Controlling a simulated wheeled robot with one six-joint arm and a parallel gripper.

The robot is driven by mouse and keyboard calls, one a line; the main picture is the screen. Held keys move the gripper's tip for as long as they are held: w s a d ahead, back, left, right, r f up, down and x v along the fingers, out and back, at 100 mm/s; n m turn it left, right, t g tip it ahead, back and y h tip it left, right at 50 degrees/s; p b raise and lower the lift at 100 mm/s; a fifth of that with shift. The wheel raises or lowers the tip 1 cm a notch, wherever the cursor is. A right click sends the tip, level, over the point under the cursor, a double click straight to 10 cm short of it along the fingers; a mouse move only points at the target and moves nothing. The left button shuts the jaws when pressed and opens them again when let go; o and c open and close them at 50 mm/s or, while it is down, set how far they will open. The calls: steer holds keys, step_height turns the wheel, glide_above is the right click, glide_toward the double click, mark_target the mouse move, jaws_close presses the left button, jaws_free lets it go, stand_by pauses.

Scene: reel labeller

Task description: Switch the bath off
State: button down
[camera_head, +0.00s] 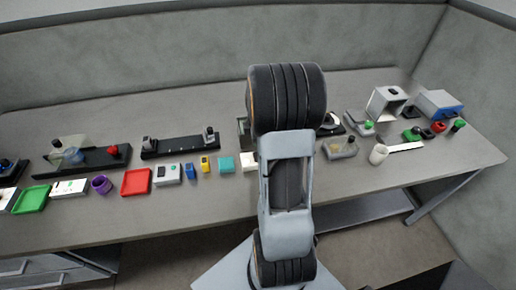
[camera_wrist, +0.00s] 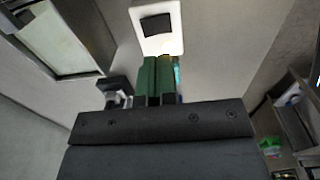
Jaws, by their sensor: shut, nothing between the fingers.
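In the wrist view a white plate (camera_wrist: 175,42) carries a black square rocker (camera_wrist: 157,25), which looks like a switch. My gripper (camera_wrist: 157,62) is shut and empty. Its green fingertips are at the near edge of the plate, just below the rocker in the picture; I cannot tell whether they touch it. A metal-rimmed open box with a pale greenish inside (camera_wrist: 58,40), possibly the bath, is at upper left. I cannot tell whether it is on. In the head view my arm covers the middle of the bench and hides my gripper and the switch.
The grey bench (camera_head: 215,220) holds a red tray (camera_head: 136,182), a green tray (camera_head: 31,198), a purple cup (camera_head: 101,185) and a black rail (camera_head: 180,145). At right are a white cup (camera_head: 378,154), a grey housing (camera_head: 386,102) and a blue-and-white box (camera_head: 440,104). The front strip is mostly clear.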

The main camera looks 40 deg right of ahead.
step_height(320, 180, up, 6)
steer(key=shift+r+b, duration=0.2)
steer(key=shift+b, duration=0.1)
steer(key=shift+s, duration=0.1)
steer(key=b, duration=0.5)
steer(key=shift+f+t, duration=0.3)
steer(key=shift+r+b, duration=0.1)
steer(key=shift+b, duration=0.3)
steer(key=shift+r, duration=0.3)
steer(key=f, duration=0.4)
steer(key=w+f, duration=0.1)
steer(key=f, duration=0.4)
steer(key=d+f, duration=0.1)
steer(key=f, duration=0.4)
steer(key=shift+w, duration=0.3)
